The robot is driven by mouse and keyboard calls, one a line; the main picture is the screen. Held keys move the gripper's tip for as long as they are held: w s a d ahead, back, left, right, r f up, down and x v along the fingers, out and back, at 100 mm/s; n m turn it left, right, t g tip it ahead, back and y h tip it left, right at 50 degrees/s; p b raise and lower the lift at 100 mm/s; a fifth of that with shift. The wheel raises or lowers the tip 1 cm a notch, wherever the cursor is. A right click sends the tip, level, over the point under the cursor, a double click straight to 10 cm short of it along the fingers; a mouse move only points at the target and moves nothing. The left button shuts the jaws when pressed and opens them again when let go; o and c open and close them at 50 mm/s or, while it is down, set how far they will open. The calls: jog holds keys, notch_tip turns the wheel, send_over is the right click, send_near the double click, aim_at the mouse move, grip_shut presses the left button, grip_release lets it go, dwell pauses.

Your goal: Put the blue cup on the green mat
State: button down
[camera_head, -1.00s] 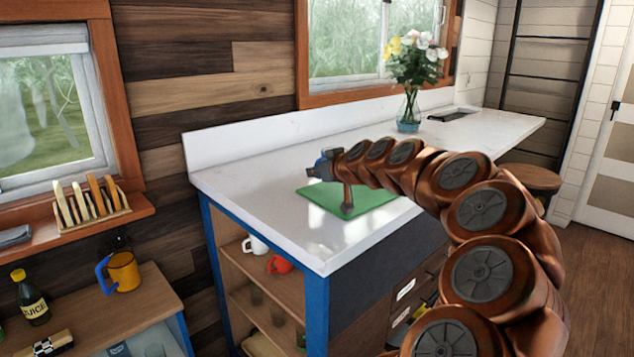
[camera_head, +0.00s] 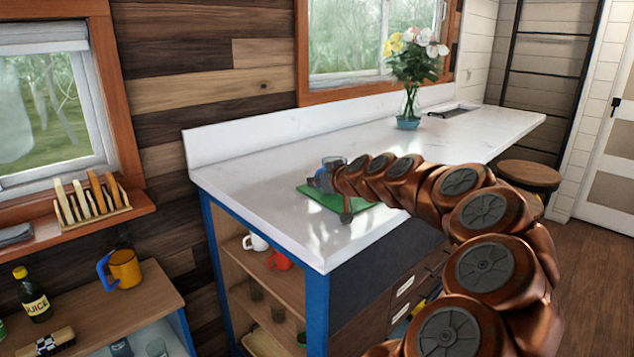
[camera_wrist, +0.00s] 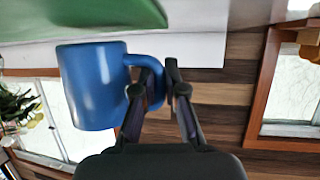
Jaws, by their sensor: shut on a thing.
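The blue cup (camera_wrist: 95,85) fills the left middle of the wrist view, which looks upside down, with its handle pointing right. My gripper (camera_wrist: 161,78) is shut on that handle. In the head view, the cup (camera_head: 326,180) is small and partly hidden by my gripper, over the green mat. The green mat (camera_head: 332,203) lies flat on the white counter, partly covered by my arm. It also shows at the top of the wrist view (camera_wrist: 90,14), right beside the cup's base. I cannot tell whether the cup touches it.
The white counter (camera_head: 265,190) is clear around the mat. A flower vase (camera_head: 409,110) stands farther back. The shelf below holds a white mug (camera_head: 256,242) and a red one (camera_head: 279,260). A yellow mug (camera_head: 125,269) and a juice bottle (camera_head: 33,300) stand at lower left.

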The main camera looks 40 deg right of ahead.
jog(key=shift+a+f+b, duration=0.1)
jog(key=shift+f+b, duration=0.45)
jog(key=shift+b, duration=0.05)
jog(key=shift+f, duration=0.25)
jog(key=c, duration=1.2)
grip_release()
jog(key=shift+a+f, duration=0.2)
jog(key=shift+f, duration=0.1)
jog(key=shift+c, duration=0.2)
jog(key=shift+f, duration=0.15)
jog(key=shift+a, duration=0.1)
jog(key=shift+r+p, duration=0.6)
jog(key=shift+p, duration=0.35)
jog(key=r+b+v, duration=0.1)
jog(key=b+v, duration=0.1)
jog(key=v, duration=1)
jog(key=shift+d+r+b, duration=0.25)
jog(key=shift+d+b, duration=0.05)
jog(key=shift+d, duration=0.05)
